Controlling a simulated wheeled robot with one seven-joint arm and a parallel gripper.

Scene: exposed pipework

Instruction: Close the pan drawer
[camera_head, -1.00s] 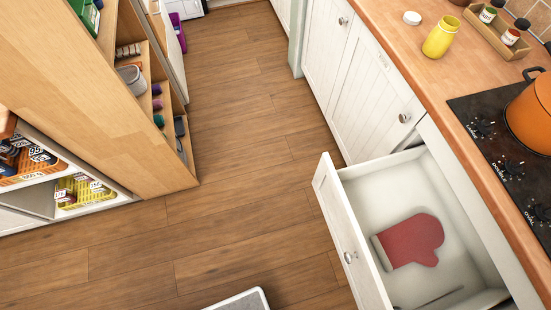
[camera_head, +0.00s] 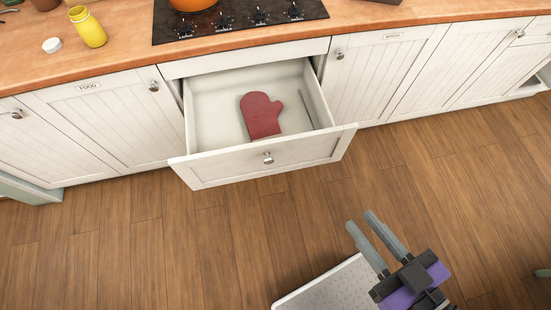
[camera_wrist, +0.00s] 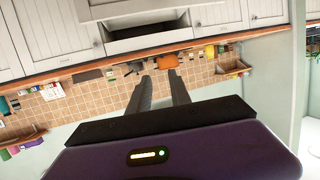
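The white pan drawer (camera_head: 262,160) is pulled out of the counter, below the black hob, in the head view. A round metal knob (camera_head: 268,158) sits on its front. A red oven mitt (camera_head: 261,115) and a thin dark utensil (camera_head: 304,103) lie inside it. My gripper (camera_head: 361,220) is at the lower right of the head view, apart from the drawer front, with a gap between its two grey fingers and nothing between them.
The wooden countertop (camera_head: 120,53) runs above white cupboards. The hob (camera_head: 240,18) carries an orange pot (camera_head: 190,4). A yellow jar (camera_head: 88,27) stands at left. Closed cupboard doors (camera_head: 100,120) flank the drawer. The wooden floor (camera_head: 235,240) in front of the drawer is clear.

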